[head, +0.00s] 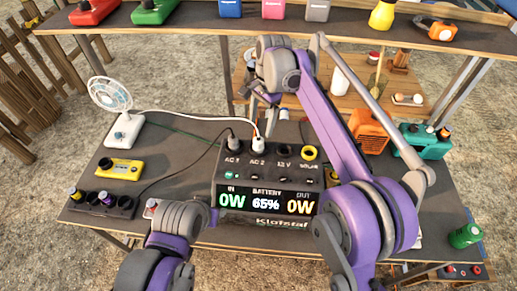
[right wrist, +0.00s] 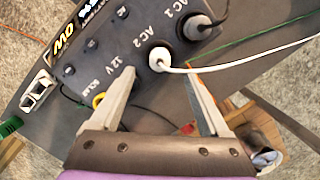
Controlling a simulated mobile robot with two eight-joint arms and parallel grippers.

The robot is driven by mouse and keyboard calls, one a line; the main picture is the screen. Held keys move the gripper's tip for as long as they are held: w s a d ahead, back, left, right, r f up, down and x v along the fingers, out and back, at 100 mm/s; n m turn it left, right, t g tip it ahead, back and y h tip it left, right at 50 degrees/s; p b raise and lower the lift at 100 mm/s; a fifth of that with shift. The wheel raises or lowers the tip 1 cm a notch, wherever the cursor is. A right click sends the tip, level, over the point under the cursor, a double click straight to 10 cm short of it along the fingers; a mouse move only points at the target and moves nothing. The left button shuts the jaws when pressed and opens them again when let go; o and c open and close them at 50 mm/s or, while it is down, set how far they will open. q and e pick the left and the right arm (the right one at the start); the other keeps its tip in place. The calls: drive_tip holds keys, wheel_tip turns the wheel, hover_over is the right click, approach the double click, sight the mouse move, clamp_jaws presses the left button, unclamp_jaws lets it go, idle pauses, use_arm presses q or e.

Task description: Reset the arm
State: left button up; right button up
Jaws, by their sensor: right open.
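My right arm reaches up over the right part of the bench in the head view. Its gripper (head: 264,98) is above the back of the power station (head: 266,219), partly hidden by its own wrist. In the right wrist view the right gripper (right wrist: 162,82) is open and empty, its fingers apart near the 12V and AC 2 sockets. A white plug (right wrist: 161,58) sits in AC 2, just beyond the fingers, and a black plug (right wrist: 194,27) sits in AC 1. My left arm shows at the bottom left of the head view; its gripper does not show.
A white fan (head: 123,131), yellow device (head: 120,168) and dark holder (head: 120,209) stand on the left. An orange box (head: 368,131), teal box (head: 424,140) and green can (head: 465,236) are on the right. A loaded shelf (head: 205,17) crosses the back. Cables run from the plugs.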

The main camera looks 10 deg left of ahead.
drive_tip(key=r, duration=0.3)
drive_tip(key=shift+w+d+r, duration=0.2)
drive_tip(key=shift+w, duration=0.05)
drive_tip(key=s+d+n+t, duration=0.2)
drive_tip(key=s+d, duration=0.3)
drive_tip(key=d, duration=0.3)
drive_tip(key=s+d+n+t, duration=0.1)
drive_tip(key=s+d, duration=0.3)
drive_tip(key=d, duration=0.3)
drive_tip(key=s+d+f+n+t, duration=0.2)
drive_tip(key=s+d+f, duration=0.3)
drive_tip(key=s, duration=0.3)
drive_tip(key=s+d+f+n+t+h, duration=0.1)
drive_tip(key=s+d+f+n+t, duration=0.1)
drive_tip(key=s+d+f, duration=0.4)
drive_tip(key=s+n, duration=0.1)
drive_tip(key=s, duration=0.1)
drive_tip(key=shift+s+d, duration=0.3)
drive_tip(key=shift+s, duration=0.1)
